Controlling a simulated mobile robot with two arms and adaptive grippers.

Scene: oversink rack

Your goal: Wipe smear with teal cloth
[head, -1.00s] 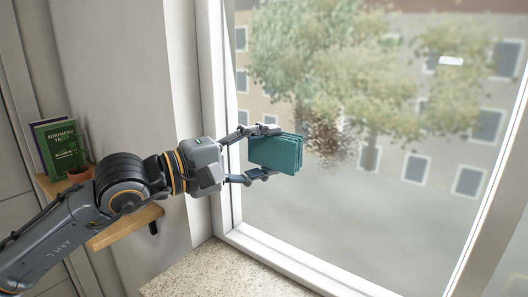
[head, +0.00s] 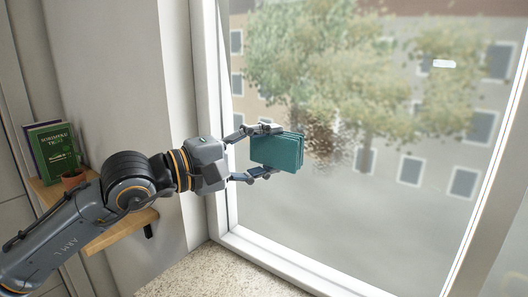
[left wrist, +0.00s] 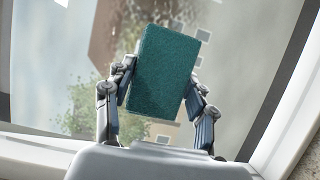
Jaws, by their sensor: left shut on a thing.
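The teal cloth (head: 276,151) is a folded, thick pad held upright in front of the window pane. My left gripper (head: 262,152) is shut on it, one finger at its top edge and one at its bottom. In the left wrist view the cloth (left wrist: 165,72) sits between both fingers of the gripper (left wrist: 160,88). A brownish, mottled smear (head: 322,140) shows on the glass just right of the cloth. It also shows in the left wrist view (left wrist: 116,28), partly hidden behind the cloth. I cannot tell whether the cloth touches the glass. My right gripper is not in view.
The window frame (head: 216,130) stands left of the pane, with a speckled sill (head: 205,275) below. A wooden shelf (head: 115,232) at left holds books (head: 55,150) and a small terracotta pot (head: 73,179). A small white mark (head: 444,63) shows at upper right.

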